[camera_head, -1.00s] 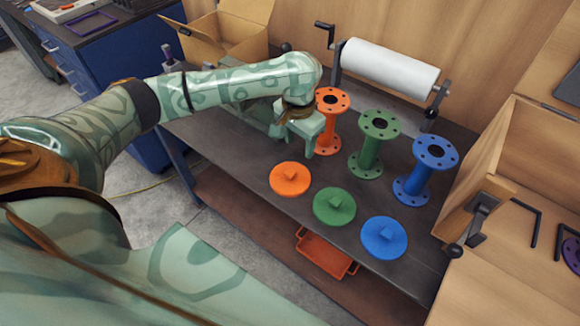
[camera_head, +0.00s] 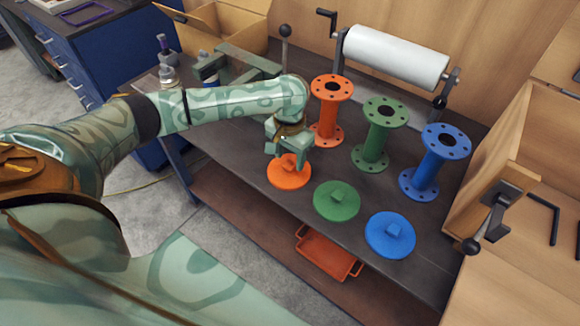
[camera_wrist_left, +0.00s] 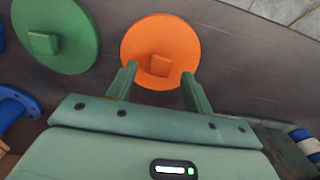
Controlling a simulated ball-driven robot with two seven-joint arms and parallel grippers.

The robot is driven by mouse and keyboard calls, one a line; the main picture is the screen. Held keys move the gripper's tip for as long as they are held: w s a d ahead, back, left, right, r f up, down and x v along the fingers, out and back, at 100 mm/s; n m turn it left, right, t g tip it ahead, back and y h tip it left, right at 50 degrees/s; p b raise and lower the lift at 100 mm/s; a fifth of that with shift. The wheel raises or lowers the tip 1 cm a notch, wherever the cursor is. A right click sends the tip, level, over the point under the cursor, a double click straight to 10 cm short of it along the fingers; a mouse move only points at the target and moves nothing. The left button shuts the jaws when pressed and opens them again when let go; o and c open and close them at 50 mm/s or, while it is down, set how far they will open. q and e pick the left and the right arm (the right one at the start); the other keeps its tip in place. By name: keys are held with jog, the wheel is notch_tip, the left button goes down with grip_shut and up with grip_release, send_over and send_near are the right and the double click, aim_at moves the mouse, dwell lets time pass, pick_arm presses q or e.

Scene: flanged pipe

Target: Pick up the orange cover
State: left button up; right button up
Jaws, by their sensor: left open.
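The orange cover (camera_head: 289,174) is a flat disc with a small square knob, lying on the dark table near its front edge. It also shows in the left wrist view (camera_wrist_left: 160,40), with its knob (camera_wrist_left: 160,65) facing up. My left gripper (camera_head: 288,160) is just above the orange cover and hides part of it. In the left wrist view its two fingers (camera_wrist_left: 158,82) are open, one to each side of the knob's line, with nothing between them. I cannot tell whether the fingertips touch the cover. My right gripper is not in view.
A green cover (camera_head: 337,201) and a blue cover (camera_head: 390,235) lie to the right along the table (camera_head: 245,165). Orange (camera_head: 328,112), green (camera_head: 374,140) and blue (camera_head: 431,168) flanged pipes stand behind. A white roll (camera_head: 395,58) is at the back. An orange tray (camera_head: 325,258) sits below.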

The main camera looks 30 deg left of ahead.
aim_at(289, 164)
pick_arm(q)
notch_tip(289, 164, down, 3)
jog(key=shift+f+b, duration=0.1)
jog(key=shift+b, duration=0.4)
jog(key=c, duration=1.1)
jog(key=shift+o, duration=0.2)
